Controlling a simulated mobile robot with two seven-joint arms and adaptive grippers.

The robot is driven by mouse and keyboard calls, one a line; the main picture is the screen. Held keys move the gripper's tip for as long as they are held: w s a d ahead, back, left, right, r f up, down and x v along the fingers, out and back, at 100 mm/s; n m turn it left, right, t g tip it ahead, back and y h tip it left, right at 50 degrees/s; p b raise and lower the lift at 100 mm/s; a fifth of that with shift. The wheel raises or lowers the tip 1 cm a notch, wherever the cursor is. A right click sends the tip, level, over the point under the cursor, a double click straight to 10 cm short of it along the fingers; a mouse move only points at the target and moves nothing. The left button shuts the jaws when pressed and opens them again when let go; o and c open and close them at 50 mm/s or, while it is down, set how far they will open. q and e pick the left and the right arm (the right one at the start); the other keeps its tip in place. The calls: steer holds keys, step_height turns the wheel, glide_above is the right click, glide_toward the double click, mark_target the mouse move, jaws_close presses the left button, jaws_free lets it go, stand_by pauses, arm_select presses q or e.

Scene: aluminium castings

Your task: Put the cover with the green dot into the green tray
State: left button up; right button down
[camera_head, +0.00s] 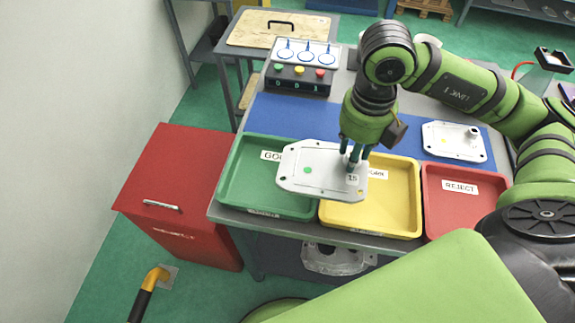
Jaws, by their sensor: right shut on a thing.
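The cover hangs over the border between the green tray (238,195) and the yellow tray (398,205). Its left part covers some of the green tray's right side and part of its label. The visible floor of the green tray is empty. My left gripper is not in view.
A red tray (480,208) labelled REJECT stands at the right. Another cover (465,148) with a yellow dot lies on the blue mat (278,117) behind it. A box with coloured buttons (298,80) stands at the back. A red cabinet (175,190) adjoins the bench's left side.

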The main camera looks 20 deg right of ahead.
mark_target(297, 146)
steer(key=w+a+f+p, duration=0.1)
steer(key=w+a+f, duration=0.1)
steer(key=w+a+f+p, duration=0.1)
steer(key=w+a+f, duration=0.1)
steer(key=w+a, duration=0.1)
steer(key=w+a+f+p, duration=0.1)
steer(key=w+a+f, duration=0.1)
steer(key=w, duration=0.1)
steer(key=shift+w+a+f+p, duration=0.25)
steer(key=shift+a+f+p, duration=0.05)
steer(key=shift+a+f, duration=0.05)
step_height(297, 146, down, 4)
steer(key=shift+r+p, duration=0.1)
steer(key=shift+p, duration=0.7)
steer(key=shift+f, duration=0.2)
steer(key=shift+f, duration=0.1)
steer(key=c, duration=0.8)
jaws_free()
steer(key=shift+c, duration=0.2)
